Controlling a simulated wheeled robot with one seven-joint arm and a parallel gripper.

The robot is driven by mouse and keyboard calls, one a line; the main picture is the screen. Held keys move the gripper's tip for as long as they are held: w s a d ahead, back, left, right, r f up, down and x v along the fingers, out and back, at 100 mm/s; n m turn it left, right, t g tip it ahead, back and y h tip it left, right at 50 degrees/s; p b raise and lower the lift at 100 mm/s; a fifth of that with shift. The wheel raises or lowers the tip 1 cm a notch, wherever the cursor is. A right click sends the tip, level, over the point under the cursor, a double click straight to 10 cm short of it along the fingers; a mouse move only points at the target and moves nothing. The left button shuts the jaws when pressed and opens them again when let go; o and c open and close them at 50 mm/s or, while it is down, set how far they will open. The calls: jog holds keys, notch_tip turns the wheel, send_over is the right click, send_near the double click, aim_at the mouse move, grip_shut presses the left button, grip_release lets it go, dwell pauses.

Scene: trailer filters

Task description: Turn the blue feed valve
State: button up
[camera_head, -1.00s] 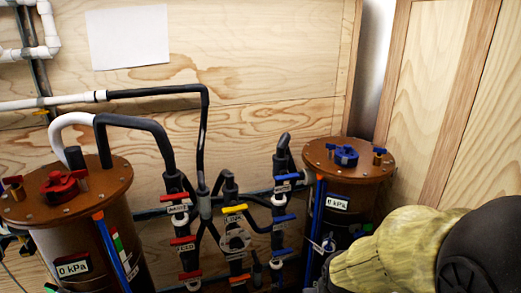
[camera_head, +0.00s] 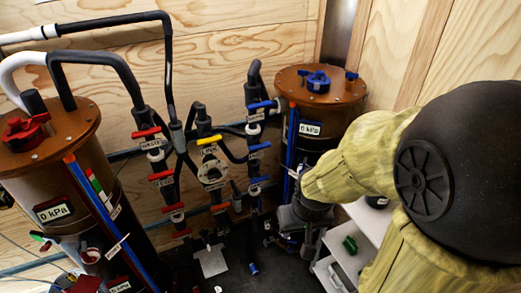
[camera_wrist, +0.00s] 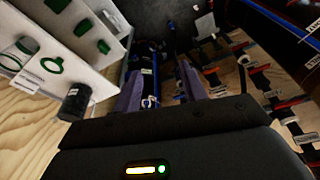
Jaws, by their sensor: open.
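The blue-handled valves stand in a column on the dark pipework left of the right brown tank. A top blue handle (camera_head: 262,104), a middle blue handle (camera_head: 259,147) and a lower blue handle (camera_head: 258,180) show in the head view. Their labels are too small to read, so I cannot tell which is the feed valve. My gripper (camera_wrist: 160,88) is open in the wrist view, with a dark pipe or tube between and beyond its fingers. No contact is visible.
Red-handled valves (camera_head: 161,175) and a yellow-handled valve (camera_head: 209,140) stand left of the blue ones. The left tank (camera_head: 25,185) and right tank (camera_head: 335,88) flank the pipes.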

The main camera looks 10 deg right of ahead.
aim_at(261, 148)
jog(key=o, duration=0.3)
jog(key=shift+w+d+f, duration=0.1)
jog(key=shift+w+f, duration=0.2)
jog(key=o, duration=0.8)
jog(key=shift+t, duration=0.9)
jog(key=w+f+b, duration=0.1)
jog(key=w+b, duration=0.1)
jog(key=w+f+b, duration=0.1)
jog(key=w, duration=0.1)
jog(key=shift+d+f+b, duration=0.3)
jog(key=shift+d, duration=0.05)
jog(key=shift+o, duration=0.4)
jog(key=w+f+t+b, duration=0.2)
jog(key=w+b, duration=0.2)
jog(key=w, duration=0.1)
jog(key=shift+w+d+f+n, duration=0.3)
jog(key=shift+w+d+f, duration=0.1)
jog(key=shift+d, duration=0.05)
jog(key=w+f+n+t+y+b, duration=0.2)
jog(key=w+t+y+b, duration=0.3)
jog(key=w+t+b, duration=0.6)
jog(key=w+b, duration=0.3)
jog(key=w, duration=0.1)
jog(key=shift+w+f+n+b, duration=0.2)
jog(key=shift+w+n+b, duration=0.1)
jog(key=shift+b, duration=0.1)
jog(key=x, duration=1.7)
jog(key=shift+w+f, duration=0.15)
jog(key=shift+w, duration=0.05)
